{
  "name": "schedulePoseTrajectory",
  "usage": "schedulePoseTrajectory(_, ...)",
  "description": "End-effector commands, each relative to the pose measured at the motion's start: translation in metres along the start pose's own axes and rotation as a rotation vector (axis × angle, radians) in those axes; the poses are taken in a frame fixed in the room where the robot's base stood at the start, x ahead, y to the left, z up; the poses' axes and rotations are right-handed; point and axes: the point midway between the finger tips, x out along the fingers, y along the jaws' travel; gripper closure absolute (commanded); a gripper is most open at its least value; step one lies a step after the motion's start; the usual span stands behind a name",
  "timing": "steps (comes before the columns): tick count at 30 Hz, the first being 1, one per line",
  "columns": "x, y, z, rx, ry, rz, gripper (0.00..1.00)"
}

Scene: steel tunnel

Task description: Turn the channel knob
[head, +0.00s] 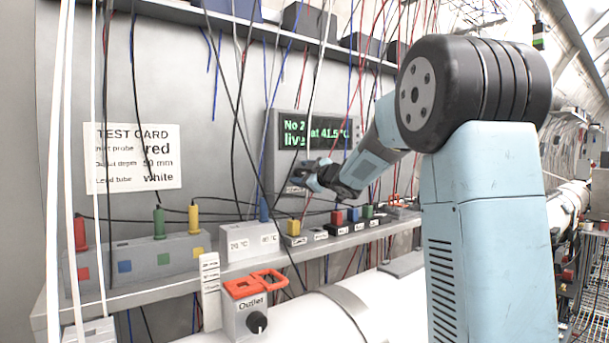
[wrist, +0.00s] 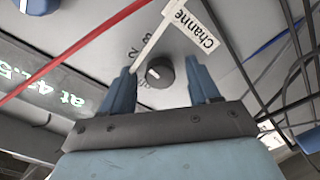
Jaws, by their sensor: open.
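The channel knob (wrist: 158,75) is a small round dark knob with a white pointer line on a grey panel face in the wrist view. A white tag reading "Channe…" (wrist: 190,28) lies beside it, with printed marks around the knob. My gripper (wrist: 160,66) is open, its two blue fingers on either side of the knob; contact cannot be told. In the head view my gripper (head: 308,178) is at the lower part of the grey display unit (head: 272,150) and hides the knob. The unit's green text (head: 318,134) is partly covered by wires.
Many hanging wires cross the area; a red wire (wrist: 75,55) crosses the wrist view. Below is a shelf (head: 150,291) with coloured plugs and small blocks. A test card (head: 132,158) is on the left wall.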

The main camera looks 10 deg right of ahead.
Motion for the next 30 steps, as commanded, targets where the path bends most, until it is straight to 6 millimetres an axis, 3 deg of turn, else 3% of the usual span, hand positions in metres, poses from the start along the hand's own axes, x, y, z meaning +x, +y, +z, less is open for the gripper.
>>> schedulePoseTrajectory(12, 0.0077, -0.0005, -0.0001, 0.0, 0.0, -0.001, 0.39)
schedulePoseTrajectory(30, 0.0076, -0.0008, -0.0002, 0.0, 0.0, -0.001, 0.95)
